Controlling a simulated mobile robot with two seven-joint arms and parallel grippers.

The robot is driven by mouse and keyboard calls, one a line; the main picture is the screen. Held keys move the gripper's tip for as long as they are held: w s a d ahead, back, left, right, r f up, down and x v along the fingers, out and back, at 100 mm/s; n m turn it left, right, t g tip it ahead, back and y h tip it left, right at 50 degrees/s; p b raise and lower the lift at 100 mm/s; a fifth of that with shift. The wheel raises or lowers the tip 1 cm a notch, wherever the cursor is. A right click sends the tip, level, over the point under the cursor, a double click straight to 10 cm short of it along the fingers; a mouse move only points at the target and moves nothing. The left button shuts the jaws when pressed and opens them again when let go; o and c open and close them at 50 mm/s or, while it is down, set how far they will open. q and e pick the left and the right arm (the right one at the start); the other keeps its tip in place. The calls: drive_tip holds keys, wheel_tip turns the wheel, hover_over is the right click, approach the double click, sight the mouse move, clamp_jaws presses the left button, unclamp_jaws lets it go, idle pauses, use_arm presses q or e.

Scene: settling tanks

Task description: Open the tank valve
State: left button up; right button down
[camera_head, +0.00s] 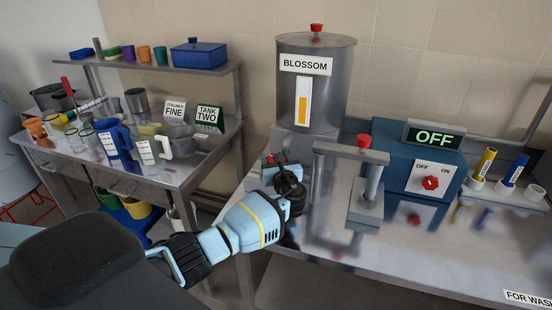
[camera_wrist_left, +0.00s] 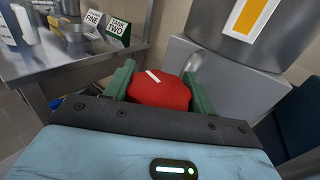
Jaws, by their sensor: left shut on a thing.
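The BLOSSOM tank (camera_head: 335,110) is a steel cylinder with a red-knobbed lid and a yellow level strip, standing at the back of the steel counter. Its strip also shows in the left wrist view (camera_wrist_left: 250,14). A red valve knob (camera_wrist_left: 160,92) with a white mark sits between the green fingers of my left gripper (camera_wrist_left: 160,88). In the head view, my left gripper (camera_head: 276,164) is at the tank's lower front left, shut on this knob. The gripper hides most of the knob and the valve body there. My right gripper is not in view.
A steel stand (camera_head: 366,205) with a red-topped crossbar is just right of my left gripper. A blue box with a red dial (camera_head: 430,183) and an OFF sign (camera_head: 433,135) stands farther right. A side table (camera_head: 175,180) holds jugs and cups. The counter front is clear.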

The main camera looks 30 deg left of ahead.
use_arm(q)
drive_tip(key=shift+r+n+g+y, duration=0.1)
drive_tip(key=shift+n+g+y, duration=0.4)
drive_tip(key=shift+g, duration=0.1)
drive_tip(key=o, duration=1)
drive_tip(key=v, duration=0.7)
drive_tip(key=shift+s+d+p, duration=0.3)
